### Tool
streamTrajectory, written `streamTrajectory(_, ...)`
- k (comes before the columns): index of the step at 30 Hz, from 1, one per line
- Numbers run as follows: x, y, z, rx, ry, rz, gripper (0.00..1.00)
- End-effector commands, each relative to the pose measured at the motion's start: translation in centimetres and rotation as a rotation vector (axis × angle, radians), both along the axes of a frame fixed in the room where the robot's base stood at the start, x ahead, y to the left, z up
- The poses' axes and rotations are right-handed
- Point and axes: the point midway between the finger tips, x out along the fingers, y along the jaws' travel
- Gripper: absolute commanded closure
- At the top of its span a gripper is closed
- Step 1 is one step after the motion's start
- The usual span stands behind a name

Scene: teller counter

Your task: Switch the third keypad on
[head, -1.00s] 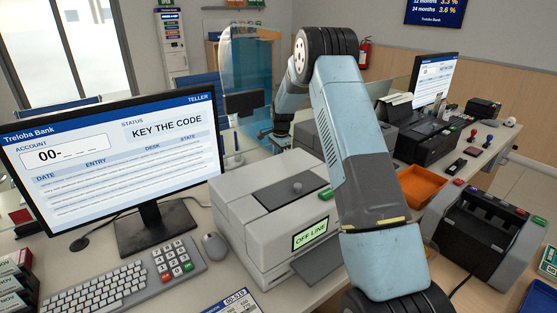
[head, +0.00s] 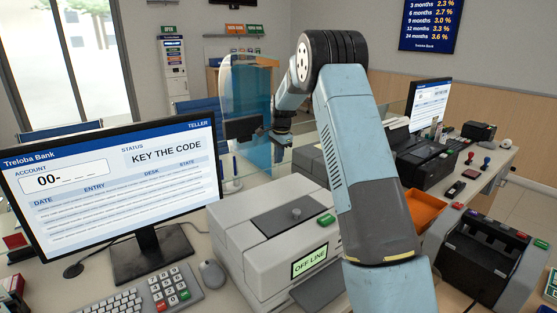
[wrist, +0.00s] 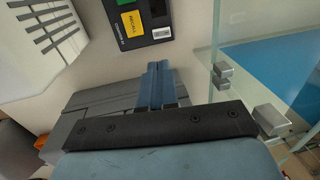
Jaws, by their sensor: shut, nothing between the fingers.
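In the wrist view my gripper (wrist: 157,68) is shut and empty, its blue fingers pressed together. Just beyond the fingertips is a dark device (wrist: 145,22) with a yellow key and a green part, cut off by the top edge; I cannot tell if it is the third keypad or whether it is on. In the head view my gripper (head: 281,137) is small and far off, in front of the blue translucent panel. A grey keypad (head: 170,287) with white, red and green keys lies on the near counter beside the keyboard.
A teller monitor (head: 112,185) reads "KEY THE CODE". A grey machine (head: 265,235) reading "OFF LINE" stands right of the mouse (head: 212,273). In the wrist view a glass pane (wrist: 217,60) with metal clamps stands right of my gripper. A second monitor (head: 430,103) stands farther back.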

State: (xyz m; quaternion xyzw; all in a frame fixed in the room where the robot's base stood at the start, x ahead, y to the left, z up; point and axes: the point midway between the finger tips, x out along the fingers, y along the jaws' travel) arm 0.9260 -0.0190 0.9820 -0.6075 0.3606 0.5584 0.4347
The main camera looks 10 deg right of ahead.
Motion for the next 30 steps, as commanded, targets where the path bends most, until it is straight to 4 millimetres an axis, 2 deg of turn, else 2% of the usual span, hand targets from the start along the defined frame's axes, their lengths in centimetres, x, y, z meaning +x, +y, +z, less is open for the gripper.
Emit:
streamTrajectory(7, 0.0, 0.0, -0.3, 0.000, 0.001, 0.000, 1.00)
streamTrajectory(11, 0.1, 0.0, -1.3, 0.000, 0.002, 0.000, 1.00)
streamTrajectory(30, 1.0, 0.4, -11.1, 0.000, 0.001, 0.000, 1.00)
